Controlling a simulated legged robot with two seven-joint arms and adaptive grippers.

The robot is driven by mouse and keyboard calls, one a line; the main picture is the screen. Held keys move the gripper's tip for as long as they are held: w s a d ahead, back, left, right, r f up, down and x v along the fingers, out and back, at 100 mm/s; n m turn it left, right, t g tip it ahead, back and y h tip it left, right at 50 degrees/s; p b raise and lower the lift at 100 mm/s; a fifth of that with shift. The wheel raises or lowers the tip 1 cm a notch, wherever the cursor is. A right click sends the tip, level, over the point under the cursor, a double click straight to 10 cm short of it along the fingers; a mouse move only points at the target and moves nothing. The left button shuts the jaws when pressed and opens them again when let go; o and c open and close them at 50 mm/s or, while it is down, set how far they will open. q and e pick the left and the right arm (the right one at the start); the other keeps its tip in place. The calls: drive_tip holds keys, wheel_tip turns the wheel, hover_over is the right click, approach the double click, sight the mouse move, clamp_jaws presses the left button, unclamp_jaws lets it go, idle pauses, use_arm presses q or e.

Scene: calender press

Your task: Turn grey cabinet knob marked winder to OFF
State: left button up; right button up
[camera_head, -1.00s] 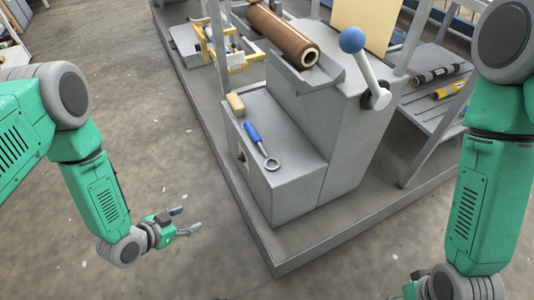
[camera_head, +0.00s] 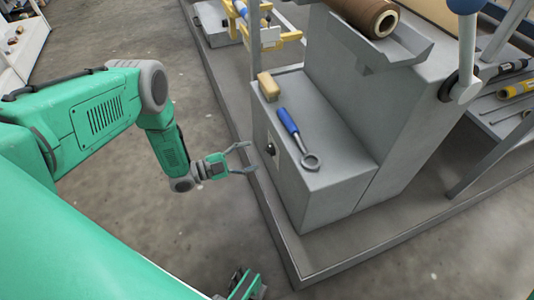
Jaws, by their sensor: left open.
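The grey cabinet (camera_head: 332,160) stands on the grey machine platform right of centre. A small dark knob (camera_head: 270,149) sits on its left side face; its marking is too small to read. My left gripper (camera_head: 253,158) is open and empty, just left of the knob, with its fingers pointing toward that face. A narrow gap seems to lie between the fingertips and the knob, though depth is hard to judge.
A blue-handled ring wrench (camera_head: 297,137) and a tan block (camera_head: 268,87) lie on the cabinet top. A brown roll (camera_head: 370,14) and a blue-knobbed lever (camera_head: 466,45) are above and behind. The platform edge (camera_head: 274,222) runs below the cabinet. Floor at left is clear.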

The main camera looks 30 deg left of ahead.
sight(265, 152)
use_arm(q)
drive_tip(key=b+x, duration=0.1)
drive_tip(key=x, duration=0.4)
drive_tip(key=shift+d, duration=0.15)
drive_tip(key=shift+w+d+r, duration=0.1)
drive_tip(key=shift+w+d, duration=0.15)
drive_tip(key=shift+d, duration=0.2)
drive_tip(key=shift+a, duration=0.3)
drive_tip(key=c, duration=0.3)
drive_tip(key=shift+a, duration=0.15)
drive_tip(key=c, duration=0.8)
drive_tip(key=shift+c, duration=0.2)
